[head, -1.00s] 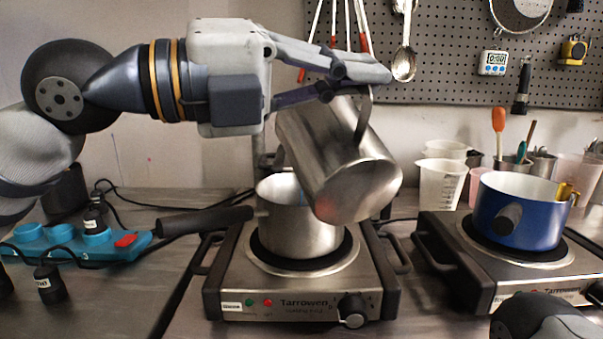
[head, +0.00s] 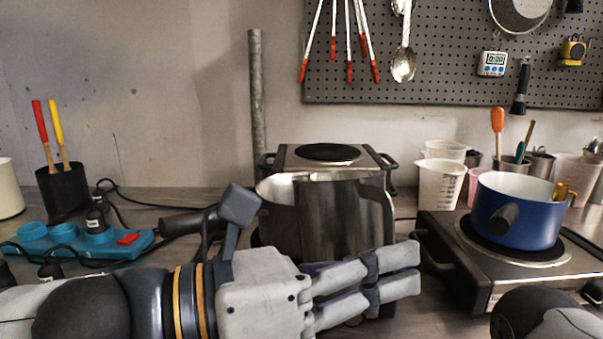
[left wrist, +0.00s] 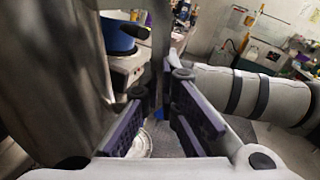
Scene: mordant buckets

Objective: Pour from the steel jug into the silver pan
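The steel jug (head: 335,220) is roughly upright in the head view, in front of the silver pan and covering its right part. The silver pan (head: 276,208) shows only its left side and part of its rim. My left gripper (head: 395,270) lies low in front of the jug, fingers pointing right. In the left wrist view the jug's wall (left wrist: 50,75) fills the left side, with the handle strip (left wrist: 164,60) between my fingers. My right gripper is out of view.
A blue pan (head: 520,225) sits on a right hotplate (head: 500,285). Another bare hotplate (head: 330,153) stands behind the silver pan. Clear cups (head: 440,185) are at the back right. A teal power strip (head: 80,240) with cables lies on the left.

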